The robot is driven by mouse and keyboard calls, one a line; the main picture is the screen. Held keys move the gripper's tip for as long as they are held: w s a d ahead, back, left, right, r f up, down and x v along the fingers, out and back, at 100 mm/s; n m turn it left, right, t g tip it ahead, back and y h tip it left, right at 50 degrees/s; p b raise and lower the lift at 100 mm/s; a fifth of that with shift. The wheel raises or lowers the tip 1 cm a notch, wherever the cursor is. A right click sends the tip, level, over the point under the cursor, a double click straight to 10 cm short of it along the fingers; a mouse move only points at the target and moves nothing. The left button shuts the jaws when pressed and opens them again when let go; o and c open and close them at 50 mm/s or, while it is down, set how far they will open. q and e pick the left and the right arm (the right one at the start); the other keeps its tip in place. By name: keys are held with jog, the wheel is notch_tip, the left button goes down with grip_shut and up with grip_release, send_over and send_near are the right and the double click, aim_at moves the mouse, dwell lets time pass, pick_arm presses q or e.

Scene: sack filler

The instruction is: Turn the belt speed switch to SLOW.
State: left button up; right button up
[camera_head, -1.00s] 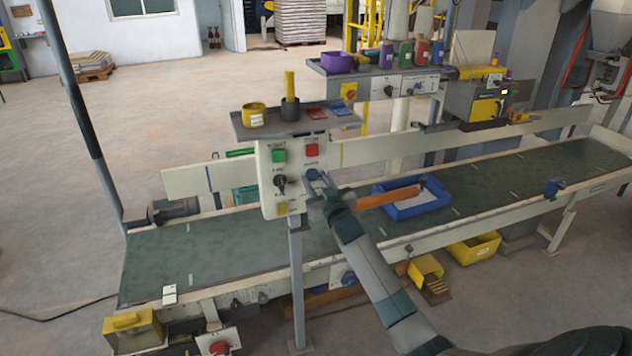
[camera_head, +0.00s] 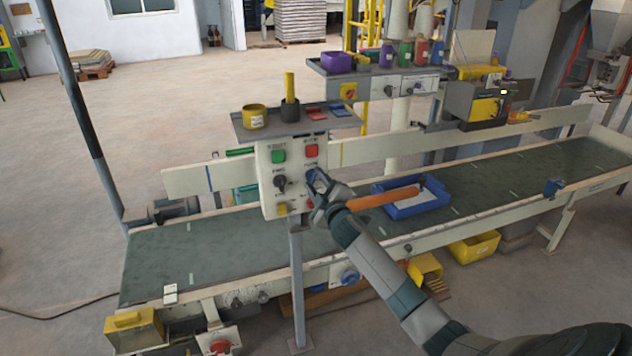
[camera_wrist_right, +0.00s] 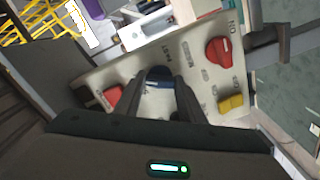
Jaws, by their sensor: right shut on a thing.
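The control panel (camera_head: 294,190) is a pale plate on a post, with a green button, a red button and a black selector knob on its face. My right gripper (camera_head: 316,182) is at the panel's right side, below the red button. In the right wrist view my gripper (camera_wrist_right: 162,88) is shut on a dark switch knob (camera_wrist_right: 158,74), one finger on each side. The word FAST is printed beside this knob. The knob's exact pointing and the SLOW mark are not clear. In the head view the gripper hides the knob. My left gripper is not in view.
In the wrist view a red knob (camera_wrist_right: 218,52), a yellow button (camera_wrist_right: 230,103) and a red button (camera_wrist_right: 113,95) surround the held knob. A shelf (camera_head: 300,122) with small containers tops the panel.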

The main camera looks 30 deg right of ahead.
jog(key=n, duration=0.6)
jog(key=shift+p, duration=0.35)
jog(key=shift+n, duration=0.3)
jog(key=o, duration=1)
jog(key=shift+o, duration=0.2)
jog(key=b+v, duration=0.3)
jog(key=v, duration=1.4)
jog(key=shift+s+b, duration=0.2)
jog(key=shift+b, duration=0.2)
jog(key=shift+f, duration=0.2)
